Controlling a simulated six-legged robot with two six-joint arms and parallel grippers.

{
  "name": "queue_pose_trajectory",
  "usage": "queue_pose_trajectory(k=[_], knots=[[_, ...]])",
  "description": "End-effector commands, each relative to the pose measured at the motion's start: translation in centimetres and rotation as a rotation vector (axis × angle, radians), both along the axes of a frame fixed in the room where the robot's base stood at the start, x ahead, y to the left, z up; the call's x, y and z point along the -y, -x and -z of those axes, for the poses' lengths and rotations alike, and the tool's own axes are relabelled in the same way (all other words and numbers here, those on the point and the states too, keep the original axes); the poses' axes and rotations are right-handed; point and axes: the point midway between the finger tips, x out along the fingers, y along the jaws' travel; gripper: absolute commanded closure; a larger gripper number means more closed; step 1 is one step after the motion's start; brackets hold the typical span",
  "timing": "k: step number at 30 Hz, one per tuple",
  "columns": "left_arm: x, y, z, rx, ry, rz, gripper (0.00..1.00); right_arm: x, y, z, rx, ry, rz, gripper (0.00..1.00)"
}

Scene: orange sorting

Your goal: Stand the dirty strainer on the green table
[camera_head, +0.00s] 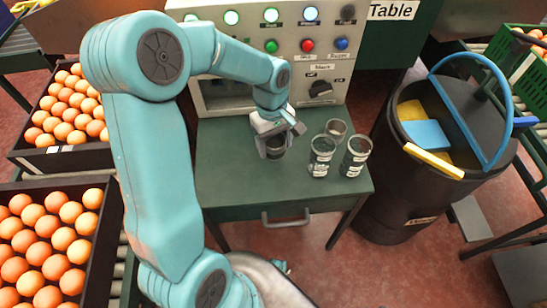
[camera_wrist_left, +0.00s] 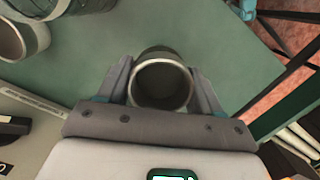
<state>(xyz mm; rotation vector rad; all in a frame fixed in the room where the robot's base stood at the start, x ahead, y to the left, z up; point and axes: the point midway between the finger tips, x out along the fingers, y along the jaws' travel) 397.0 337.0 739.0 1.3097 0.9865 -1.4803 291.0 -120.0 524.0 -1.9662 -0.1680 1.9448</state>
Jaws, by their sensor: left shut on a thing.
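My left gripper (camera_head: 272,138) is shut on a small dark cup-shaped strainer (camera_head: 275,151) over the left part of the green table (camera_head: 230,180). In the left wrist view the gripper (camera_wrist_left: 163,88) has one finger on each side of the strainer (camera_wrist_left: 162,65), whose round pale rim and dark inside face the camera. The green table top (camera_wrist_left: 205,40) lies behind it. I cannot tell whether the strainer's base touches the table, or whether it is dirty. My right gripper is not in view.
Several similar cups stand on the table to the right: a front-left one (camera_head: 320,160), a right one (camera_head: 355,160) and a back one (camera_head: 336,128). A control panel machine (camera_head: 300,60) is behind. A black bin (camera_head: 400,195) with sponges stands right. An orange crate (camera_head: 98,250) is left.

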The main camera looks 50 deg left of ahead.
Motion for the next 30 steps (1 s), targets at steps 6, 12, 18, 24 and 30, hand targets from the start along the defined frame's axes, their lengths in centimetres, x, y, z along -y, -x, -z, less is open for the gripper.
queue_pose_trajectory(k=[6,12,18,24,30], knots=[[-0.1,0.1,2.0,-0.001,0.0,0.0,0.68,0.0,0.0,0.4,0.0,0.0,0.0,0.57],[-0.2,0.3,5.1,-0.004,0.001,0.0,0.68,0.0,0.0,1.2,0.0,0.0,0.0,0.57],[-0.2,0.3,5.9,0.0,0.0,0.001,0.68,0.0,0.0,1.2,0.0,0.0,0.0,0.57],[-0.2,0.3,6.2,0.0,0.0,0.0,0.68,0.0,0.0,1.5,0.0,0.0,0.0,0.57],[-0.2,0.3,6.2,0.0,0.0,0.0,0.09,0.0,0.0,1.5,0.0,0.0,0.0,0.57]])
